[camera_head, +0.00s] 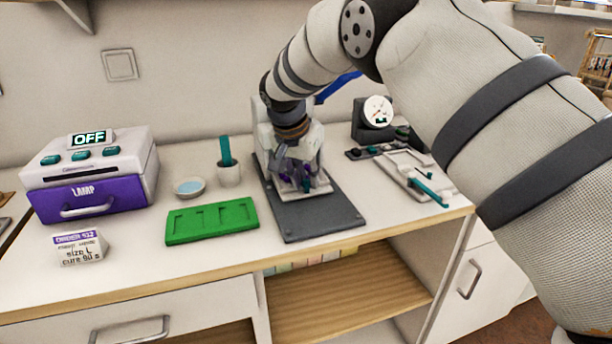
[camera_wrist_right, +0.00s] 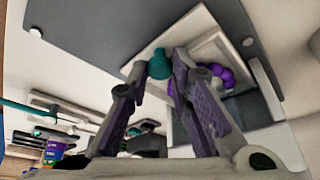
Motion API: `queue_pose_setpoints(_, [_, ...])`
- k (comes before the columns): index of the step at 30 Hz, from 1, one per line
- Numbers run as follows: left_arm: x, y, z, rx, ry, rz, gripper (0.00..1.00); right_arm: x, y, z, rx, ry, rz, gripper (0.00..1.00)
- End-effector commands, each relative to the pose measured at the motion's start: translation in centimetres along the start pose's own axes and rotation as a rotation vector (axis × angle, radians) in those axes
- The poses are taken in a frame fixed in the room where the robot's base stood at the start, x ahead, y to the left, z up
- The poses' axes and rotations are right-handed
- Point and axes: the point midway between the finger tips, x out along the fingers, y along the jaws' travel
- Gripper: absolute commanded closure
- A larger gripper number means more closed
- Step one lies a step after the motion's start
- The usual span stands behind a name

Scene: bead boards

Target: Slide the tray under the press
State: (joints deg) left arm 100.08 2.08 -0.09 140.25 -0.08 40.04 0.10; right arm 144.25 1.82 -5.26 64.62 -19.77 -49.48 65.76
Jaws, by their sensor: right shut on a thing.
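The white tray (camera_head: 322,190) lies on the dark base plate (camera_head: 318,222) of the press, close to the pale press body (camera_head: 262,118). It also shows in the wrist view (camera_wrist_right: 205,45), with purple beads (camera_wrist_right: 222,75) and a teal knob (camera_wrist_right: 160,66). My right gripper (camera_head: 293,175) is above the tray. In the wrist view its fingers (camera_wrist_right: 162,68) are shut on the teal knob. My right gripper and arm hide much of the press, so how far the tray is under it cannot be told. My left gripper is out of view.
A dial device (camera_head: 377,112) and a pale fixture with a teal handle (camera_head: 428,192) are to the right.

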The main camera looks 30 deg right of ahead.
Motion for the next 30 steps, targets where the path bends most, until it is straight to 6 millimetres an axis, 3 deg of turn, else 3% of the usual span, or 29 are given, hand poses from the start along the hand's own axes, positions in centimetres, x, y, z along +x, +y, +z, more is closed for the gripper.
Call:
queue_pose_setpoints(1, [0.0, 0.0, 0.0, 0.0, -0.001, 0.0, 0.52, -0.1, -0.3, -0.3, 0.0, 0.009, -0.01, 0.76])
queue_pose_setpoints(3, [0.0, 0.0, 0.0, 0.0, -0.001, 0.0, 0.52, -0.1, -0.2, -0.2, 0.0, 0.008, -0.009, 0.6])
queue_pose_setpoints(14, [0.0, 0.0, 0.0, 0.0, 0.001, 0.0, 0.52, -0.8, -0.2, -0.2, 0.0, 0.006, -0.007, 0.6])
queue_pose_setpoints(24, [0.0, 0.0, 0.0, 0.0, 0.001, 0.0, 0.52, -9.3, -0.2, -0.1, 0.001, 0.008, -0.01, 0.6])
queue_pose_setpoints(30, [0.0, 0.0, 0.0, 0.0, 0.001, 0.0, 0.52, -11.8, -0.1, -0.1, -0.001, 0.005, -0.007, 0.6])
